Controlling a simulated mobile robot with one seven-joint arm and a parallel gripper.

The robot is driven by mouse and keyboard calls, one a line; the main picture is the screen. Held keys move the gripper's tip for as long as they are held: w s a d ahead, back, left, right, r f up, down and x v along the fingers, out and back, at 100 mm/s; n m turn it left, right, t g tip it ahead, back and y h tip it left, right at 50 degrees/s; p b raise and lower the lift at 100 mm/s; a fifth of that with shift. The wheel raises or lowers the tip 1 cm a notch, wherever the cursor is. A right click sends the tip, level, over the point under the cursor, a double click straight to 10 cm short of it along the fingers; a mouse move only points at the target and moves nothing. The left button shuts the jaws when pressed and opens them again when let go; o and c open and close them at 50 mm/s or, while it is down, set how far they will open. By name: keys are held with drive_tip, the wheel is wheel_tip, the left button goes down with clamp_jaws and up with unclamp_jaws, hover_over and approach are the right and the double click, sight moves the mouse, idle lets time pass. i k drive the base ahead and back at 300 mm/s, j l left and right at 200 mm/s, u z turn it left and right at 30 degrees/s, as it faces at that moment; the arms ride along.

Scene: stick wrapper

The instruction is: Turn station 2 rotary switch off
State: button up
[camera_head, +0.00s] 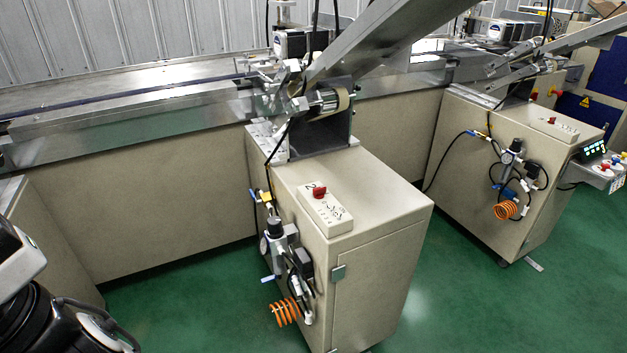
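The station 2 rotary switch (319,192) is a red knob on a pale switch box (331,222) on top of the near beige cabinet (385,200). A "2" is marked beside the knob, with other dark markings and small numbers along the box. The knob's exact setting is too small to tell. Part of my arm shows at the lower left edge, well to the left of the cabinet. My gripper is not in view.
A second beige cabinet (480,150) with its own red knob (551,120) stands at the right. Orange coiled hoses (285,312) and valves stick out from the near cabinet's left side. A sloping metal chute (385,38) and a roller rise behind the switch box. Green floor (440,300) is clear in front.

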sight(319, 193)
drive_tip(key=i+j+z, duration=0.25)
drive_tip(key=j, duration=0.35)
drive_tip(key=j+z, duration=0.25)
drive_tip(key=j, duration=0.4)
drive_tip(key=k, duration=0.05)
